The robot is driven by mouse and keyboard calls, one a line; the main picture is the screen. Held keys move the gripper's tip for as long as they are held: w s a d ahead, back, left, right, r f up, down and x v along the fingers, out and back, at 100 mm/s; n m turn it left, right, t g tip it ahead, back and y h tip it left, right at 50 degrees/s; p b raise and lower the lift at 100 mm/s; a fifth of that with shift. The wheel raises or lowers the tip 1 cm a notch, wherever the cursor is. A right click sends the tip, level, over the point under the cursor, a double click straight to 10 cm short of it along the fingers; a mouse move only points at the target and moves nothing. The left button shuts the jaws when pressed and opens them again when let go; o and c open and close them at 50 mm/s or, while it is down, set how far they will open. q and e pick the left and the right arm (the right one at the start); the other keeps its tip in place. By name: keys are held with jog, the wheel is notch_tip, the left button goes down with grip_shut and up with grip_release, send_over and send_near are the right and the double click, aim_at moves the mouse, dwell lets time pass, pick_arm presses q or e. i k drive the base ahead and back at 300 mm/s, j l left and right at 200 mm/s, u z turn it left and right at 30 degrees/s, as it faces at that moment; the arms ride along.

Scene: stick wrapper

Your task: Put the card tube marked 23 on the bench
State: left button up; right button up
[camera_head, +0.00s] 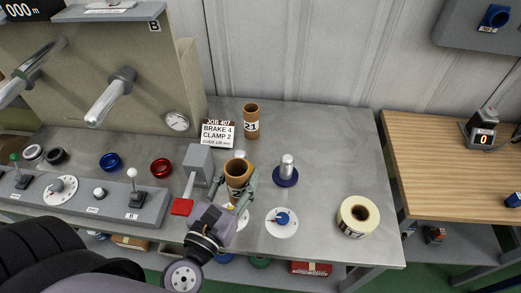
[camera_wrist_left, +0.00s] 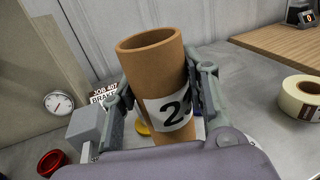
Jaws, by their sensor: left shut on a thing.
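A brown card tube (camera_head: 238,169) stands upright between the fingers of my left gripper (camera_head: 237,188), over the front middle of the grey bench (camera_head: 330,155). In the left wrist view the tube (camera_wrist_left: 152,72) fills the middle, slightly tilted. Its white label starts with a 2; the second digit is partly hidden by a finger. My left gripper (camera_wrist_left: 160,100) is shut on it. I cannot tell whether its bottom touches the bench. A second card tube, marked 21 (camera_head: 251,122), stands upright at the back of the bench. My right gripper is not in view.
A blue-based metal post (camera_head: 286,171), a round dial (camera_head: 282,222) and a cream label roll (camera_head: 358,215) are to the right. A job card (camera_head: 217,134) stands behind. The bench's right rear is clear.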

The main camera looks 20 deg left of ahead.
aim_at(283, 138)
jog(key=k+u, duration=0.15)
jog(key=u, duration=0.35)
jog(key=k+u, duration=0.2)
jog(key=u, duration=0.25)
jog(key=l+u, duration=0.35)
jog(key=l, duration=2.35)
jog(key=k+l, duration=0.15)
jog(key=l, duration=1.3)
jog(key=k, duration=0.05)
